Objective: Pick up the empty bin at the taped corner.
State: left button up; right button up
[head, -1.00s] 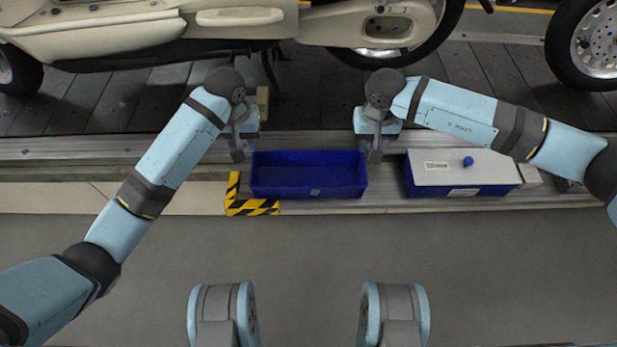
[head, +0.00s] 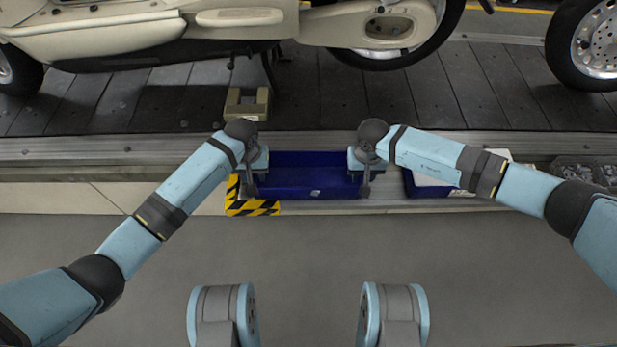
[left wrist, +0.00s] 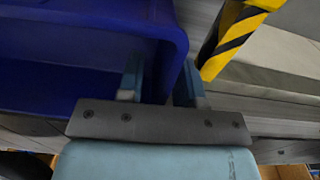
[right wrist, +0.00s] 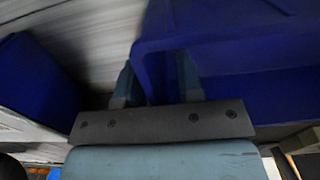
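The empty blue bin (head: 310,185) sits on the ledge beside the yellow-black taped corner (head: 252,208). My left gripper (head: 251,186) is at the bin's left end wall and my right gripper (head: 365,186) at its right end wall. In the left wrist view, the open fingers (left wrist: 157,82) stand on either side of the blue bin's wall (left wrist: 172,40). In the right wrist view, the fingers (right wrist: 157,82) are also apart, one on each side of the opposite wall (right wrist: 150,55). Whether the fingers touch the walls cannot be told.
A tray of small parts (head: 585,172) is farther right. A beige block (head: 247,104) lies on the dark slats below a cream scooter (head: 240,18). The front floor is clear.

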pick_arm(q)
grip_shut()
pick_arm(e)
grip_shut()
pick_arm(q)
jog(key=shift+r, duration=0.1)
pick_arm(e)
jog(key=shift+r, duration=0.1)
